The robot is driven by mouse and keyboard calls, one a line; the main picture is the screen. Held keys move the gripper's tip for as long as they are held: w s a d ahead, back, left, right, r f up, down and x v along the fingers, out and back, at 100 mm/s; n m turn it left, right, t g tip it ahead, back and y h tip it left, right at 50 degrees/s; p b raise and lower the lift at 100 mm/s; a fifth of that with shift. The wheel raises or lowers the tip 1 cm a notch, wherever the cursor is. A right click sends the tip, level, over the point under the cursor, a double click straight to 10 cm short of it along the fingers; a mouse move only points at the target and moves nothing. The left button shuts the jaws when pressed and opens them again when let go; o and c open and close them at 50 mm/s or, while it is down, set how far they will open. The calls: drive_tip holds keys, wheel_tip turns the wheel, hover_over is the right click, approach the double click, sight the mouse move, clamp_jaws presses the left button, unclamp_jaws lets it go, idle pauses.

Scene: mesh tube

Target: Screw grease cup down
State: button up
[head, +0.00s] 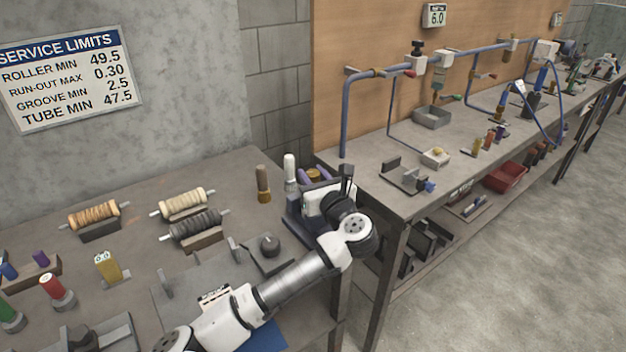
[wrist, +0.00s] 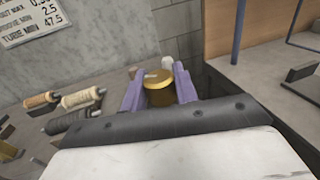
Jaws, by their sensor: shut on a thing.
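The grease cup (head: 314,173) is a short brass-coloured cap at the right end of the near bench, beside a blue-grey stand. In the wrist view the grease cup (wrist: 159,92) sits between the two purple fingers, its round top facing up. My gripper (head: 315,176) reaches it from the front and is shut on it, one finger on each side; it also shows in the wrist view (wrist: 158,84). The cup's lower part and whatever it sits on are hidden by my gripper and wrist.
A white-capped cylinder (head: 290,170) and a brown-topped one (head: 263,183) stand close to the left of the cup. Wound rollers (head: 184,203) lie on holders farther left. A second bench (head: 400,205) with blue piping stands to the right, beyond a gap.

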sight(313, 172)
drive_tip(key=m+h+b, duration=0.2)
drive_tip(key=h, duration=0.2)
drive_tip(key=m+t+h+b, duration=0.1)
drive_tip(key=m+h+b, duration=0.1)
drive_tip(key=m+h, duration=0.1)
drive_tip(key=shift+a+f+h, duration=0.15)
drive_tip(key=shift+h, duration=0.45)
drive_tip(key=m+g+h+b, duration=0.1)
drive_tip(key=m+h, duration=0.2)
drive_tip(key=h, duration=0.1)
drive_tip(key=m+g+h+b, duration=0.1)
drive_tip(key=m+h, duration=0.1)
drive_tip(key=h, duration=0.2)
drive_tip(key=shift+m, duration=0.4)
drive_tip(key=m+g+h+b, duration=0.5)
drive_tip(key=g+h, duration=0.1)
drive_tip(key=shift+w+f, duration=0.1)
drive_tip(key=shift+r+m+g+h+b, duration=0.1)
drive_tip(key=shift+m+g+h+b, duration=0.5)
drive_tip(key=shift+m+g+b, duration=0.6)
drive_tip(key=shift+r+m+g+h+b, duration=0.1)
drive_tip(key=shift+m+g+h+b, duration=0.65)
drive_tip(key=shift+g, duration=0.85)
drive_tip(key=shift+m+g, duration=0.3)
drive_tip(key=shift+m, duration=0.05)
drive_tip(key=o, duration=1)
drive_tip(key=shift+c, duration=0.2)
drive_tip(key=shift+r, duration=0.2)
wheel_tip(313, 172, up, 20)
drive_tip(key=shift+b, duration=0.35)
